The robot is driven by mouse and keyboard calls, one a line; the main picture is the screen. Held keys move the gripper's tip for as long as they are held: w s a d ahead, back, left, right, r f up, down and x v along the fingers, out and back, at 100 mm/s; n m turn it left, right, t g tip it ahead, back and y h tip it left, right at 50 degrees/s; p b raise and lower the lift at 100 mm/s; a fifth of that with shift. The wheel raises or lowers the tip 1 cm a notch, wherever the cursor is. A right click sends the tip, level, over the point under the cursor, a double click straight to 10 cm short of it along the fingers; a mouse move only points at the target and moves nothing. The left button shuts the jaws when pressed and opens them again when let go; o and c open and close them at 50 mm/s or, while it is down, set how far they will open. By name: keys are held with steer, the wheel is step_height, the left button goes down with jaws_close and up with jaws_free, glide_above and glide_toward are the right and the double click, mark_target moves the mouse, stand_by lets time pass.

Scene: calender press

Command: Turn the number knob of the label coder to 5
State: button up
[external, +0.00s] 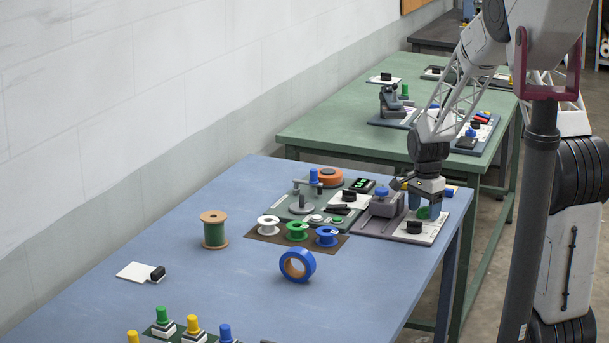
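My gripper (427,192) points down over the right end of the blue table. It is low over a dark base plate with a white panel (428,238). A grey block-shaped machine (384,204) stands on this base, with a small black block (414,227) in front. A green round part (424,213) shows just below my gripper; I cannot tell whether they touch. A blue part beside my fingers partly hides that spot. No number or label is readable, so I cannot tell which part is the label coder's number knob or where it points. The finger opening is too small to see.
Left of it is a green-grey unit (299,206) with an orange disc (330,177). White, green and blue spools (297,231) sit on a brown mat. A blue tape roll (297,265) and a green thread spool (214,230) stand nearby. The table's left middle is mostly clear.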

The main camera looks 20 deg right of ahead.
mark_target(425, 207)
steer(key=shift+r, duration=3.9)
steer(key=shift+s+a+r, duration=0.1)
steer(key=shift+s+r, duration=0.1)
steer(key=shift+r, duration=0.05)
steer(key=s+a+r+n+t, duration=0.1)
steer(key=s+a+r+n, duration=0.3)
steer(key=s, duration=0.6)
steer(key=s+a+r+n, duration=0.1)
steer(key=s+r+n, duration=0.2)
steer(key=s+r, duration=0.5)
steer(key=s+a+r+n+t, duration=0.1)
steer(key=s+a+r+n, duration=0.25)
steer(key=s, duration=0.75)
steer(key=s+n, duration=0.4)
steer(key=s, duration=0.7)
steer(key=shift+s+a+t, duration=0.25)
steer(key=shift+a+t, duration=0.05)
steer(key=shift+a, duration=0.1)
